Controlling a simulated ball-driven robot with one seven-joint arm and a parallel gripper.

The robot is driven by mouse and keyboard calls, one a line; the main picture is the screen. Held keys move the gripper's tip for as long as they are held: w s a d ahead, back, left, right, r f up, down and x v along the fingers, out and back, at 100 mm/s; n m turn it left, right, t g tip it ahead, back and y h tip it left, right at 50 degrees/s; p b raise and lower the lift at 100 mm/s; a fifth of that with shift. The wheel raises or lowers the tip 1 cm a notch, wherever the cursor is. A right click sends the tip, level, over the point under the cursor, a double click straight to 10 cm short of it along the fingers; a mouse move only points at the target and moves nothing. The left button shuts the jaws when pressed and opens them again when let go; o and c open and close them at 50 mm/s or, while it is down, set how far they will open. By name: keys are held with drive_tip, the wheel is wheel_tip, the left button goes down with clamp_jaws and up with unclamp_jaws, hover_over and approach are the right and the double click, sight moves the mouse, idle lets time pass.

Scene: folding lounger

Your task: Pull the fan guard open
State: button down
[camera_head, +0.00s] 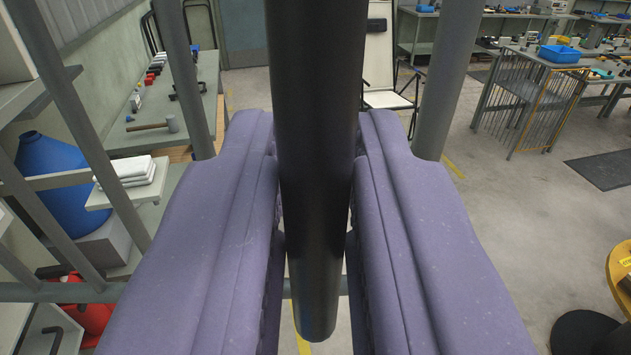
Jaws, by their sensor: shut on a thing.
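My gripper (316,140) shows as two long purple fingers reaching forward from the bottom of the view. It is shut on a thick dark upright bar (315,230), which stands between the fingers and ends in a rounded lower end. Grey tubes (448,85) stand upright on both sides of the fingers, and a thin grey crossbar (70,292) runs behind them low down. These tubes look like part of the guard's frame, but I cannot tell how the dark bar joins them. No fan shows.
A bench with a mallet (150,126) and shelves with a blue drum (55,185) stand at the left. A folding chair (388,70) is at the back. A barred panel (525,105) and tables stand at the right. Open floor lies right of centre.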

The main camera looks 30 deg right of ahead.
drive_tip(key=shift+r, duration=0.2)
drive_tip(key=c, duration=1.2)
unclamp_jaws()
drive_tip(key=shift+a+f, duration=0.1)
drive_tip(key=p+v, duration=0.1)
drive_tip(key=v, duration=0.7)
